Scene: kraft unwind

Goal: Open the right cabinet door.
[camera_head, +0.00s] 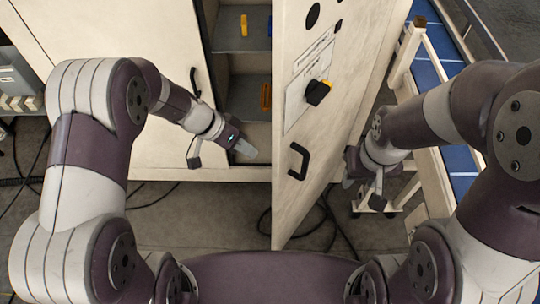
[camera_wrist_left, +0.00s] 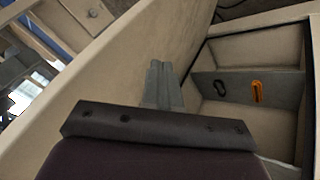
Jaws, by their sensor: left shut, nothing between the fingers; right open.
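The right cabinet door (camera_head: 308,207) stands swung out, its outer face with the black handle (camera_head: 298,160) turned to the right in the head view. The compartment behind it is open to view. My left gripper (camera_head: 245,148) is shut and empty at the low front of this opening, left of the door. In the left wrist view, its closed fingers (camera_wrist_left: 163,85) point along the pale door panel (camera_wrist_left: 130,50); I cannot tell whether they touch it. My right gripper (camera_head: 350,168) is open on the door's outer side, right of the handle; its fingertips are partly hidden.
The left cabinet door (camera_head: 150,25) is closed, with a black handle (camera_head: 195,82). Shelves inside hold a yellow item (camera_head: 244,25) and an orange item (camera_head: 265,96). A blue-topped conveyor (camera_head: 425,70) with a pale frame stands at right. Cables lie on the floor.

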